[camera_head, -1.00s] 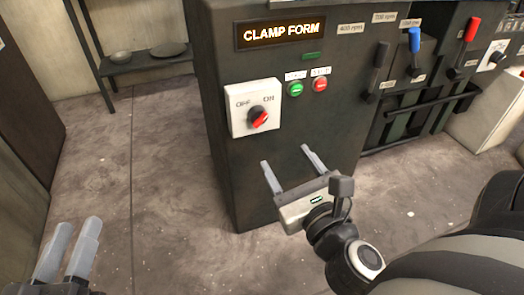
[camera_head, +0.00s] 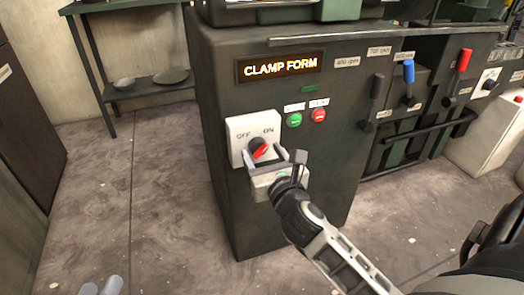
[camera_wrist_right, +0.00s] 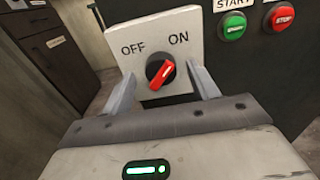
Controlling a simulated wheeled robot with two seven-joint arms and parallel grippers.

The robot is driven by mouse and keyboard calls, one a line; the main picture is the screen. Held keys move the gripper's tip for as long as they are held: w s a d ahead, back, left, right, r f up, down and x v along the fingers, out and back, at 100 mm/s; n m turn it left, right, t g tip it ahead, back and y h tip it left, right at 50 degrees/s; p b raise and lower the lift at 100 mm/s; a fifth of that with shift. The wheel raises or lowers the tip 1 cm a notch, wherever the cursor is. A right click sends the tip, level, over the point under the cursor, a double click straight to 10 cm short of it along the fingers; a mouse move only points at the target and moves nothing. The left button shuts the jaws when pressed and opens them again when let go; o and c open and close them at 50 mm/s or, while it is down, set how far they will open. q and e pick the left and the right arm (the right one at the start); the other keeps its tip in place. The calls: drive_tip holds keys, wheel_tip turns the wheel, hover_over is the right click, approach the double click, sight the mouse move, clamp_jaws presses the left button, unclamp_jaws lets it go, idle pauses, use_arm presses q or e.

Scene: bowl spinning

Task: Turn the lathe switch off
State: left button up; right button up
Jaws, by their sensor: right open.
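The lathe switch is a white panel (camera_head: 236,127) marked OFF on the left and ON on the right, with a black and red knob (camera_head: 259,149). In the right wrist view the knob (camera_wrist_right: 161,71) is tilted, its upper end toward ON. My right gripper (camera_head: 275,156) is open just in front of the panel's lower part. In the wrist view its fingers (camera_wrist_right: 163,88) stand either side of the knob, with gaps to it; contact is not visible. Only the fingertips of my left gripper (camera_head: 101,287) show at the bottom left; its opening is unclear.
A green START button (camera_head: 294,120) and a red STOP button (camera_head: 319,115) sit right of the switch. Levers with black, blue (camera_head: 410,70) and red (camera_head: 463,60) handles stand further right. A shelf (camera_head: 150,88) with dishes is behind left. The floor left of the machine is clear.

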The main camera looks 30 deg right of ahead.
drive_tip(key=shift+w+d, duration=0.15)
drive_tip(key=shift+w, duration=0.5)
